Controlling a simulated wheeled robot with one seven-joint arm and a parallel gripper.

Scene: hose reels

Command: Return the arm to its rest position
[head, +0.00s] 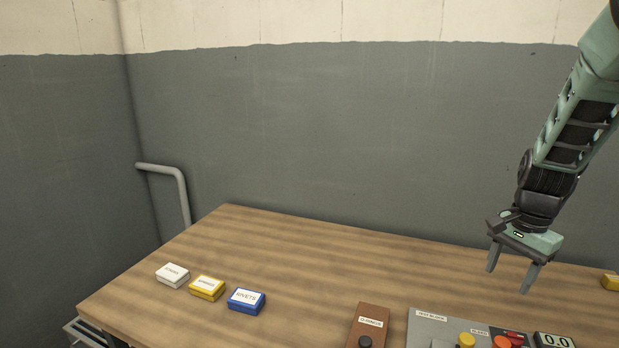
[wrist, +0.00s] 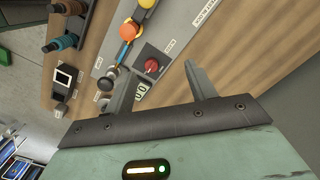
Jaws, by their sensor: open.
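My arm (head: 575,130) reaches down from the upper right in the head view. My gripper (head: 509,280) is open and empty, its two fingers pointing down above the right part of the wooden table. It also shows in the wrist view (wrist: 160,85), with nothing between the fingers. Beneath and in front of it is a grey control panel (head: 428,328) with a yellow button (head: 466,340), an orange-red button (head: 502,342) and a display reading 0.0 (head: 554,341). The wrist view shows a red knob (wrist: 151,65) on the panel near the left finger.
A white box (head: 172,275), a yellow box (head: 206,288) and a blue box labelled RIVETS (head: 246,301) stand at the table's left. A brown block (head: 370,322) stands left of the panel. A yellow object (head: 610,282) sits at the right edge. The table's (head: 300,245) back middle is clear.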

